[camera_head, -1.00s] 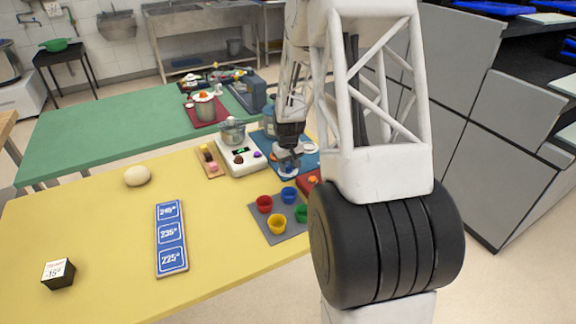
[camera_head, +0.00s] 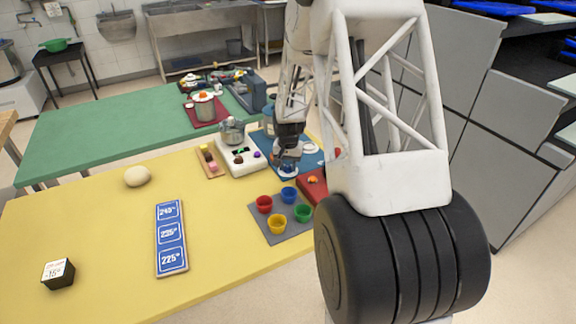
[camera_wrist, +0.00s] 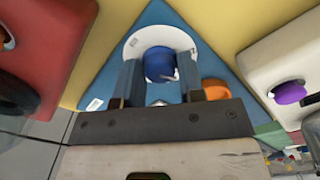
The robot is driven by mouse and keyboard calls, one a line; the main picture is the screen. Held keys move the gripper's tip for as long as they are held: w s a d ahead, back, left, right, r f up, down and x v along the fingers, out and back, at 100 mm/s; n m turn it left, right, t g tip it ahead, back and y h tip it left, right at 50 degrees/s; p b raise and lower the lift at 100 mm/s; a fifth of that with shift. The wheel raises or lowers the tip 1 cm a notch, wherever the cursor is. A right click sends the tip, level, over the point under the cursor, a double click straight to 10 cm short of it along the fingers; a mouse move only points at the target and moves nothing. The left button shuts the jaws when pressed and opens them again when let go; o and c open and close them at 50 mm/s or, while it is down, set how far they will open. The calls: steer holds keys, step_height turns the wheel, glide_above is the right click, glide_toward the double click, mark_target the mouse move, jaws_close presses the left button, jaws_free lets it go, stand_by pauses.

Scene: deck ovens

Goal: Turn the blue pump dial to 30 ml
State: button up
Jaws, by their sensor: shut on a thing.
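The blue pump dial (camera_wrist: 158,64) sits on a round white base (camera_wrist: 183,40) in the wrist view. My gripper (camera_wrist: 159,70) is shut on the dial, with one finger on each side of it. In the head view my gripper (camera_head: 287,158) is low over the blue mat (camera_head: 308,163), and the white base (camera_head: 287,172) shows just below it. The dial itself is mostly hidden there. I cannot read any ml marks or a pointer on the dial.
A white scale (camera_head: 240,166) with a purple knob (camera_wrist: 290,93) stands close by on the left. A red box (camera_head: 313,188) and a grey tray (camera_head: 278,238) with several coloured cups are in front. An orange object (camera_wrist: 216,89) lies beside my gripper.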

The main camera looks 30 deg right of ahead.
mark_target(288, 166)
stand_by(0.3)
steer(key=o, duration=0.9)
steer(key=shift+r, duration=0.1)
steer(key=shift+r, duration=3.75)
